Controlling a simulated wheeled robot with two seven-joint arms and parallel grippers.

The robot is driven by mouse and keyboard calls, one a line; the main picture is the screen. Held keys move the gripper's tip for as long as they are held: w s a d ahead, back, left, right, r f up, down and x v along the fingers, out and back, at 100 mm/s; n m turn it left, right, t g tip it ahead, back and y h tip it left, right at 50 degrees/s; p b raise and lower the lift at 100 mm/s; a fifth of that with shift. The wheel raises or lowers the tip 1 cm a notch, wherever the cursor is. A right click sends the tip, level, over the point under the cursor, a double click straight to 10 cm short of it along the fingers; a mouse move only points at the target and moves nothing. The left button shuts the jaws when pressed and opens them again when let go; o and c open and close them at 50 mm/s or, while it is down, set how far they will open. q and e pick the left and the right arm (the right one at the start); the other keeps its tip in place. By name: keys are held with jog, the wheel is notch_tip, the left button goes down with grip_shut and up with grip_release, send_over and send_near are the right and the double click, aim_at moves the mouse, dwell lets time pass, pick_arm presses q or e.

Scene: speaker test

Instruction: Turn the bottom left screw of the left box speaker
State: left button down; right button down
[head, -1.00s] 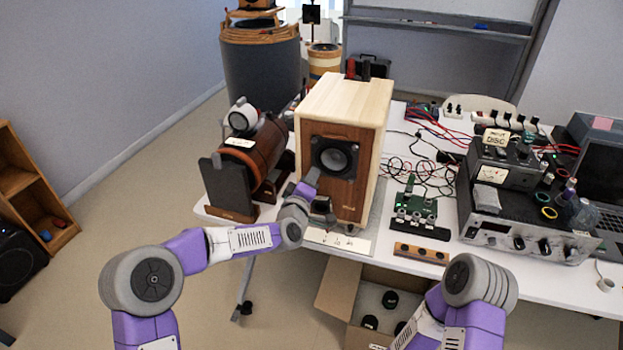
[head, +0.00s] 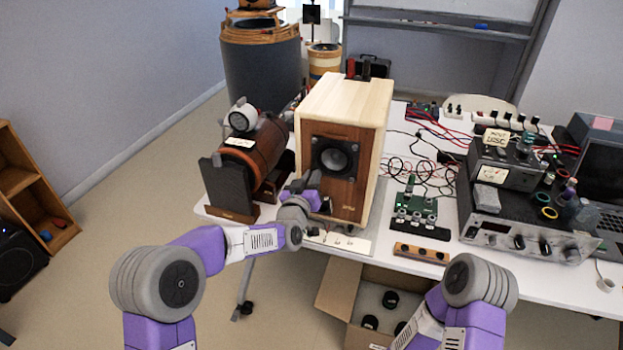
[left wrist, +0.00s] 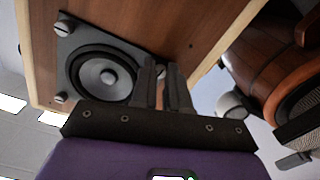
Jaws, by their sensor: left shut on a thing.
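The left box speaker (head: 371,119) is a wooden cabinet with a brown front, standing upright on the table. Its round driver (head: 335,158) sits on a dark square plate; the driver also shows in the left wrist view (left wrist: 104,77), turned upside down. Two corner screws, one of them here (left wrist: 62,27), stand free of the gripper. My left gripper (head: 311,183) is at the plate's lower left corner and covers that screw in the head view. In the left wrist view its fingers (left wrist: 161,72) are shut on the bottom left screw (left wrist: 159,71), partly hidden between them. My right gripper is out of view.
A brown cylindrical device (head: 262,150) stands close left of the speaker. A green circuit board (head: 416,208) and a small wooden bar (head: 421,253) lie to the right. An open cardboard box (head: 338,292) is below the table's front edge.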

pick_arm(q)
jog(key=shift+r+m, duration=0.1)
jog(key=shift+m, duration=0.6)
jog(key=c, duration=1.1)
grip_release()
jog(key=shift+p+v, duration=0.55)
jog(key=shift+v, duration=3.25)
